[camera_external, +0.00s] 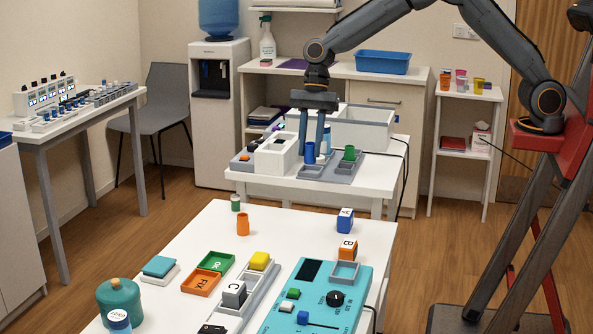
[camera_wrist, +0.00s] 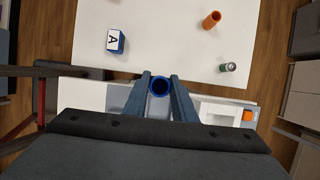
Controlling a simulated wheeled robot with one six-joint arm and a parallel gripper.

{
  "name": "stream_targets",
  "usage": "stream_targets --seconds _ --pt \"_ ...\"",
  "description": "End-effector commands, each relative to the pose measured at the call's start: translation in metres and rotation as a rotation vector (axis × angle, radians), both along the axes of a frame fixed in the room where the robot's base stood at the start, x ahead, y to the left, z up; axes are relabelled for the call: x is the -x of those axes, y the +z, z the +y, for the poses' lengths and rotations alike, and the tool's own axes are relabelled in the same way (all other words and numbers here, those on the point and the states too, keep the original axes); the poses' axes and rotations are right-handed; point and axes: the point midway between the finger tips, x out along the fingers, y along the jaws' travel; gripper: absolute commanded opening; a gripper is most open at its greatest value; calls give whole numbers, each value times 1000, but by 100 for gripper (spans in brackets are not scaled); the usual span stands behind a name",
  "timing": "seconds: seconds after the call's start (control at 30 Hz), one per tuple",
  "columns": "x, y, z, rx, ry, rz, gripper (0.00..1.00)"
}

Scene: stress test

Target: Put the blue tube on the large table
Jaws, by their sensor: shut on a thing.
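The blue tube (camera_external: 310,154) is upright between the fingers of my gripper (camera_external: 312,148) in the external view. The wrist view looks down into its round open mouth (camera_wrist: 160,86), with a finger of my gripper (camera_wrist: 159,80) on each side. My gripper is shut on the tube, over the grey tray (camera_external: 341,173) on the smaller white table (camera_external: 384,187). I cannot tell whether the tube's bottom touches the tray. The large white table (camera_external: 193,236) stands in the foreground; its top (camera_wrist: 166,58) also shows in the wrist view.
On the large table are an orange tube (camera_external: 243,224), a green-topped piece (camera_external: 235,203), lettered cubes (camera_external: 345,221), a teal panel (camera_external: 317,309) and small trays. Its top has clear room in the middle.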

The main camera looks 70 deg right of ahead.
Motion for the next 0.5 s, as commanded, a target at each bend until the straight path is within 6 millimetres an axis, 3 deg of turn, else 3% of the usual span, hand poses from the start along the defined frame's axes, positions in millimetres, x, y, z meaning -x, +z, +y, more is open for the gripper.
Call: stream_targets --seconds 0.03,0.1,0.3,0.5 --pt "-1 -7 28 0 9 0 3" --pt "-2 -13 62 -2 9 -2 3" --pt "6 -28 152 -11 8 -2 3" --pt "17 -37 210 -20 3 -1 3"
